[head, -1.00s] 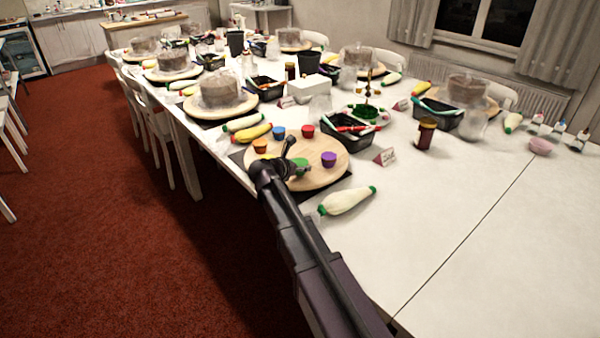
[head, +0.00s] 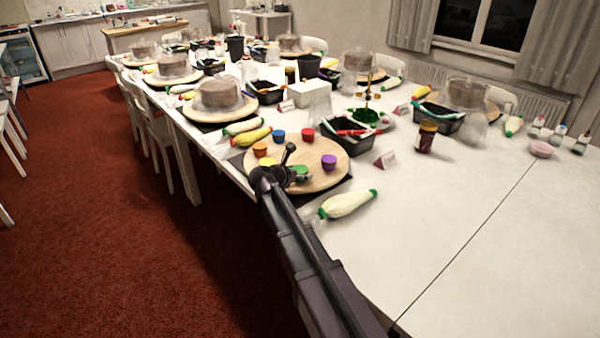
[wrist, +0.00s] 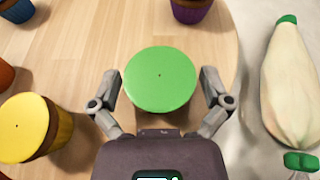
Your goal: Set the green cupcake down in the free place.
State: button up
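The green cupcake (wrist: 160,78) is between the two fingers of my gripper (wrist: 160,85) in the wrist view, with a narrow gap visible on each side. My gripper is open around it; the lower part of the cup is hidden under its round top. In the head view the green cupcake (head: 300,173) is at the near edge of the round wooden board (head: 305,150), partly behind my gripper (head: 285,168). It appears upright and at board level. It lies between the yellow cupcake (head: 267,162) and the purple cupcake (head: 329,162).
Orange (head: 260,149), blue (head: 279,135) and red (head: 308,134) cupcakes stand on the far side of the board. A piping bag (head: 345,204) lies close to its right. A black tray (head: 348,140) stands behind it.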

jog(key=shift+r, duration=0.1)
dwell(0.3)
jog(key=shift+s+r, duration=0.1)
jog(key=shift+r, duration=0.05)
jog(key=p+v, duration=0.5)
jog(key=v, duration=0.6)
jog(key=shift+s+a, duration=0.25)
jog(key=shift+a, duration=0.05)
